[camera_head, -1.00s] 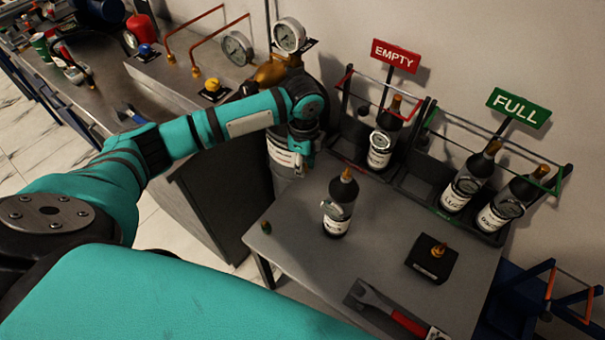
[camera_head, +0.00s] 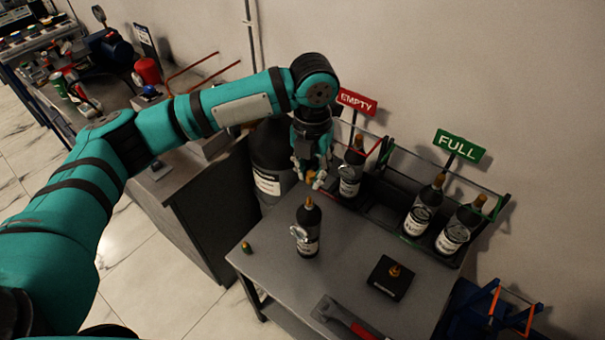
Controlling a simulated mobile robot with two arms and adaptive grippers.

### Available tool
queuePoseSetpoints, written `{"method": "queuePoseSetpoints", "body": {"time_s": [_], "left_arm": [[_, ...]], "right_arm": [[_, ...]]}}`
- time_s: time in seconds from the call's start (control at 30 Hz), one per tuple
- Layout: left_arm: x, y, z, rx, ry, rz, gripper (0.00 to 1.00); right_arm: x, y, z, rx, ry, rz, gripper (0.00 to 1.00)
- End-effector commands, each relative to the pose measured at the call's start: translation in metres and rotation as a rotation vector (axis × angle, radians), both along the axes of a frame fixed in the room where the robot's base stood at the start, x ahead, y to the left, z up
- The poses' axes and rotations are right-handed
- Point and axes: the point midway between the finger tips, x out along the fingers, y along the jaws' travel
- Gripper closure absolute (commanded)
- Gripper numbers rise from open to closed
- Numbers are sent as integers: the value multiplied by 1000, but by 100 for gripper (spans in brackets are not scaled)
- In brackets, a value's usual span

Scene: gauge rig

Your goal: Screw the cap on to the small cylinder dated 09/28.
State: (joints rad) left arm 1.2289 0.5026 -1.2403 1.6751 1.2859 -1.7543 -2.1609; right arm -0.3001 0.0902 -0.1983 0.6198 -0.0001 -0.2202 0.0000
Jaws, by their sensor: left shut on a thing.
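A small black cylinder (camera_head: 307,238) with a brass-coloured top, a gauge and a white label stands upright on the grey table. Other small cylinders stand in the racks: one (camera_head: 350,172) under the EMPTY sign, two (camera_head: 418,210) (camera_head: 458,230) under the FULL sign. Their dates are too small to read. My left gripper (camera_head: 311,181) points down above and behind the table cylinder, apart from it. It is shut on a small brass-coloured thing, partly hidden by the fingers; I cannot tell if it is the cap. A small green and brass piece (camera_head: 247,248) lies at the table's left corner. My right gripper is out of view.
A black block with a brass fitting (camera_head: 390,278) sits on the table's right, with a red-handled wrench (camera_head: 345,318) at the front. A large dark cylinder (camera_head: 270,187) stands behind the table's left side. The table (camera_head: 280,272) is clear around the small cylinder.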

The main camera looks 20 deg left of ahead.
Motion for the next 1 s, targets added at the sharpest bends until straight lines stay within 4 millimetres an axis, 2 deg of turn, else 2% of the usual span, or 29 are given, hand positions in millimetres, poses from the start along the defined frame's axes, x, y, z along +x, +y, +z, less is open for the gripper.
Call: {"method": "queuePoseSetpoints", "body": {"time_s": [0.3, 0.63, 0.7, 1.0], "left_arm": [[0, 0, 0, -1, 0, -8, 100], [0, 0, 3, -1, 1, -12, 100], [0, 0, -8, 0, 1, -11, 100], [0, 0, -37, -1, 0, -11, 100]], "right_arm": [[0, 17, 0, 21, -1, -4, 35], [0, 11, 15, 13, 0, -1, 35], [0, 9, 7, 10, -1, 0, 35], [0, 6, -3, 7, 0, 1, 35]]}}
